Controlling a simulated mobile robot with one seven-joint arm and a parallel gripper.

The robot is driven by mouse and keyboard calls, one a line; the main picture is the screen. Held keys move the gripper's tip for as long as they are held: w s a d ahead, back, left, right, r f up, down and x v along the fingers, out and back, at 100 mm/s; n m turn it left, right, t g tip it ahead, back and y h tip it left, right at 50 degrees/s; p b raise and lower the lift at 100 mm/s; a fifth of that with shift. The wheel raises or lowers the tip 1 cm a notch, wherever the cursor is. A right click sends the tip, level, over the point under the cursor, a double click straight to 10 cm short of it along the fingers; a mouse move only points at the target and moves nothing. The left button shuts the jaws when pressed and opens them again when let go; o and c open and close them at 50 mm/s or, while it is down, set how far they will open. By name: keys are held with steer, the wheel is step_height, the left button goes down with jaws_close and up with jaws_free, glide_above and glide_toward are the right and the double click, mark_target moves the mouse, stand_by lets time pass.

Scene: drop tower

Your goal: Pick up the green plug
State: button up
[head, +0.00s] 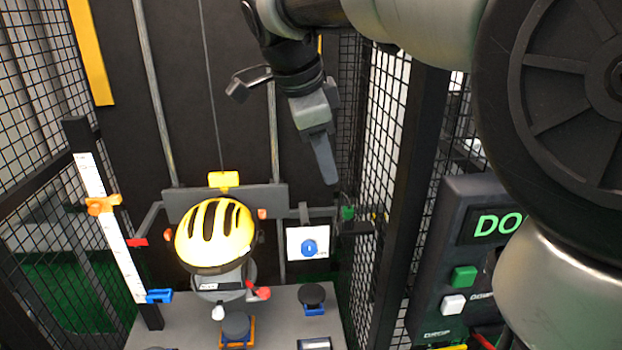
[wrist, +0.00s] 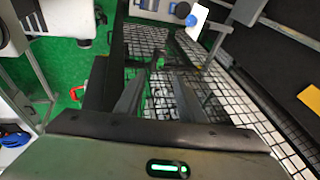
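The green plug (head: 348,212) is small and sits by a dark bracket against the mesh at the right side of the tower, in the head view. My gripper (head: 331,180) points down just above and left of it, apart from it as far as I can see. In the wrist view, my gripper's two fingers (wrist: 158,88) stand apart with mesh showing between them, so it is open and empty.
A dark post (head: 410,190) and mesh wall stand close right of my gripper. A yellow helmet (head: 215,234) on a grey body hangs at left, under a cable. A white plate with a blue knob (head: 309,248) is below left of the plug. A button panel (head: 465,250) is at right.

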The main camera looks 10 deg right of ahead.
step_height(320, 180, up, 2)
steer(key=a+h, duration=0.1)
steer(key=a, duration=0.1)
glide_toward(348, 208)
step_height(348, 208, down, 3)
steer(key=w, duration=0.1)
steer(key=shift+d+p+x, duration=0.25)
steer(key=shift+p+x, duration=0.05)
steer(key=shift+x, duration=1.1)
steer(key=shift+d+p+x, duration=0.25)
steer(key=shift+d+x, duration=0.05)
steer(key=shift+x, duration=1.1)
steer(key=shift+s+r, duration=0.15)
steer(key=shift+r, duration=0.1)
jaws_close()
